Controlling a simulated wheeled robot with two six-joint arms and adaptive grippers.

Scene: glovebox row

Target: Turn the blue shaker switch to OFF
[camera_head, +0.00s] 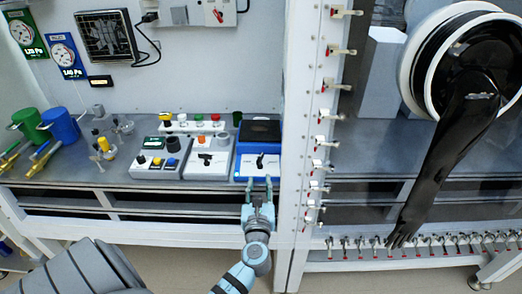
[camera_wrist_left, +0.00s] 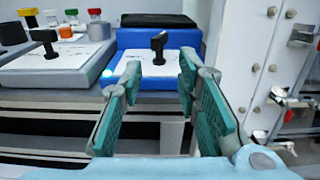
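The blue shaker (camera_head: 240,163) stands on the bench, with a black top plate and a white front panel. Its black switch (camera_head: 260,161) stands up from the panel, tilted slightly; I cannot read the labels beside it. In the left wrist view the switch (camera_wrist_left: 159,46) shows beyond and between my fingertips, apart from them. My left gripper (camera_head: 259,181) is open and empty just in front of the shaker's front edge; its teal finger pads also show in the left wrist view (camera_wrist_left: 160,88). My right gripper is in neither view.
A grey unit (camera_head: 208,158) with a similar black switch stands just left of the shaker. Small bottles (camera_head: 199,121) stand behind it.

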